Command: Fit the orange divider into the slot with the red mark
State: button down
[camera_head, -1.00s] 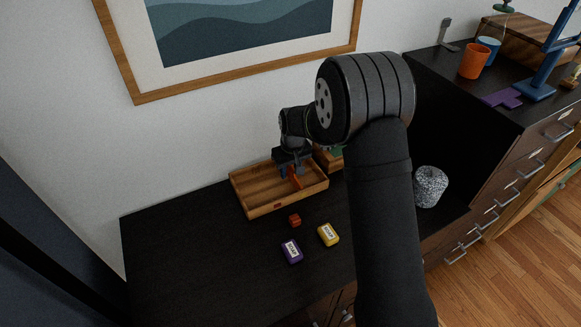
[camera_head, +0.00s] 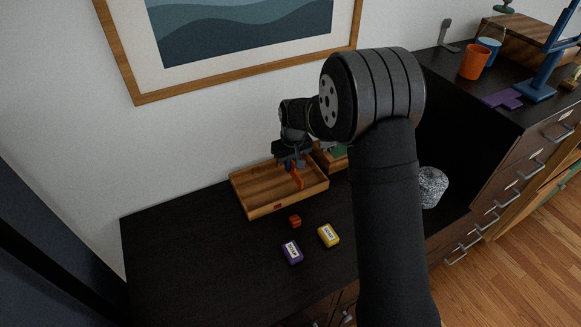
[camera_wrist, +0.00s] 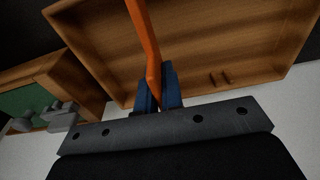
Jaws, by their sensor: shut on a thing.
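The wooden tray (camera_head: 257,212) stands on the dark desk near the wall. My gripper (camera_head: 294,164) is over its back right part, shut on the orange divider (camera_head: 298,179). In the wrist view the blue fingers of my gripper (camera_wrist: 160,92) pinch one end of the divider (camera_wrist: 145,40), and it reaches away over the tray floor (camera_wrist: 200,40). I cannot tell whether it sits in a slot. A small red mark (camera_head: 278,206) shows on the tray's front wall. Two short dark strips (camera_wrist: 219,78) show on a tray wall in the wrist view.
A small red-orange cube (camera_head: 295,221), a purple box (camera_head: 292,252) and a yellow box (camera_head: 328,235) lie in front of the tray. A wooden box with a green top (camera_head: 334,153) is close on the right. The desk's left side is clear.

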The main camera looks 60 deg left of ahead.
jog(key=shift+r, duration=2.2)
jog(key=s+r, duration=0.3)
jog(key=s, duration=0.5)
jog(key=shift+s, duration=0.3)
jog(key=shift+f, duration=2.85)
jog(key=shift+f, duration=2.15)
jog(key=c, duration=1.5)
grip_release()
